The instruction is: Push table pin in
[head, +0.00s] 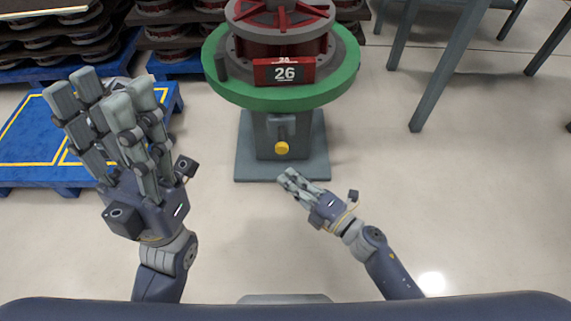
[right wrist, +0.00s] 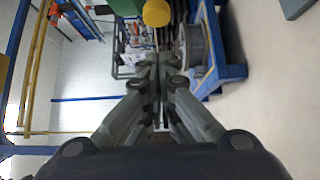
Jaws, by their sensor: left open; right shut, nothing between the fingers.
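The table pin (head: 281,148) has a round yellow knob and sticks out of the front of the grey pedestal under the green round table (head: 228,91). In the right wrist view the yellow knob (right wrist: 157,13) is at the top centre, just beyond the fingertips. My right gripper (head: 286,178) is shut and empty, just below and in front of the pin; I see no clear contact. In the right wrist view its fingers (right wrist: 160,62) come together. My left gripper (head: 106,92) is open and empty, raised at the left, away from the pin.
A red and grey reel (head: 283,48) with a "26" plate (head: 284,72) sits on the green table. A blue platform (head: 40,150) with yellow lines is at the left. Grey table legs (head: 428,95) stand at the upper right. The floor right of the pedestal is clear.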

